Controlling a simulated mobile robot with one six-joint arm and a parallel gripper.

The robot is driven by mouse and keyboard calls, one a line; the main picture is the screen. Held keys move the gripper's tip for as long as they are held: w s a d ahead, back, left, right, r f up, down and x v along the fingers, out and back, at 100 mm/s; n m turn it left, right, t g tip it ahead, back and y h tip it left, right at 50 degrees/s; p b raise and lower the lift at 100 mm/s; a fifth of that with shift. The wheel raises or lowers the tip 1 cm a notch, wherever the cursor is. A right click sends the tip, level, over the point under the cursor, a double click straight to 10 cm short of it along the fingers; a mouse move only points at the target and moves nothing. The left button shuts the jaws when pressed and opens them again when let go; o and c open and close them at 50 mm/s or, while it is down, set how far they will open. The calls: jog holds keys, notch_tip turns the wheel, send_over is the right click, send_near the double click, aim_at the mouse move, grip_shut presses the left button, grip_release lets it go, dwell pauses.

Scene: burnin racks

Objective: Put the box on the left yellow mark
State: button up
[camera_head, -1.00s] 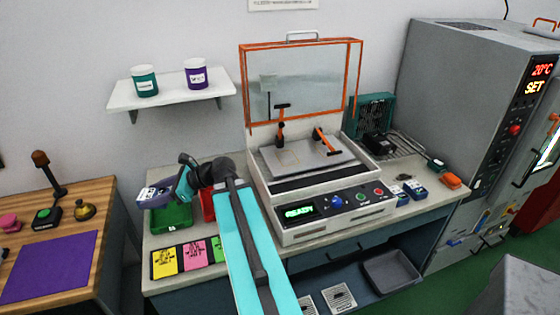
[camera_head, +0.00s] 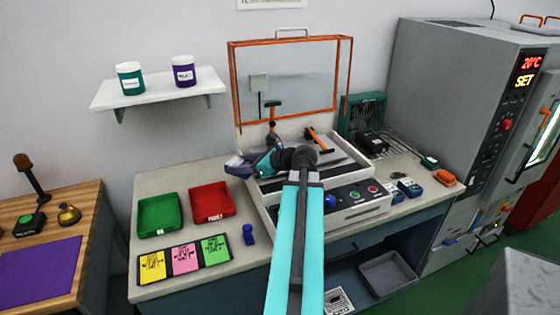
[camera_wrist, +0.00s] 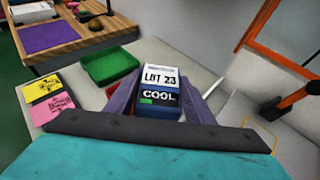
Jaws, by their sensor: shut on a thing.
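My gripper (camera_wrist: 160,100) is shut on a small white and blue box (camera_wrist: 158,92) with a label reading LOT 23 and COOL. In the head view my gripper (camera_head: 240,165) is raised at the left edge of the open-lidded machine (camera_head: 262,190). In the wrist view part of a thin yellow outline (camera_wrist: 263,123) shows on the pale machine bed at right, apart from the box. In the head view my arm hides the left part of the bed (camera_head: 340,150), and I cannot make out a yellow mark there.
Green tray (camera_head: 158,214), red tray (camera_head: 212,203), coloured cards (camera_head: 184,257) and a blue object (camera_head: 249,235) sit left of the machine. Orange-handled clamps (camera_head: 318,138) stand on the bed. The raised orange-framed lid (camera_head: 290,80) is behind. Small blue boxes (camera_head: 409,188) lie at right.

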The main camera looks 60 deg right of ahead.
jog(key=s+d+m+h+b, duration=0.2)
jog(key=s+d+m+h, duration=0.1)
jog(key=s+d, duration=1)
jog(key=s+h, duration=0.1)
jog(key=s, duration=0.2)
jog(key=shift+d+m, duration=0.15)
jog(key=shift+m, duration=0.25)
jog(key=w+d, duration=0.2)
jog(key=w, duration=0.2)
jog(key=w+d+f+p, duration=0.1)
jog(key=w+d, duration=0.2)
jog(key=w, duration=0.2)
jog(key=w+d+p, duration=0.1)
jog(key=w+d, duration=0.1)
jog(key=w, duration=0.3)
jog(key=shift+d+f, duration=0.25)
jog(key=shift+d, duration=0.1)
jog(key=shift+f, duration=0.15)
jog(key=shift+f+p, duration=0.7)
jog(key=shift+f, duration=0.95)
jog(key=shift+f, duration=0.15)
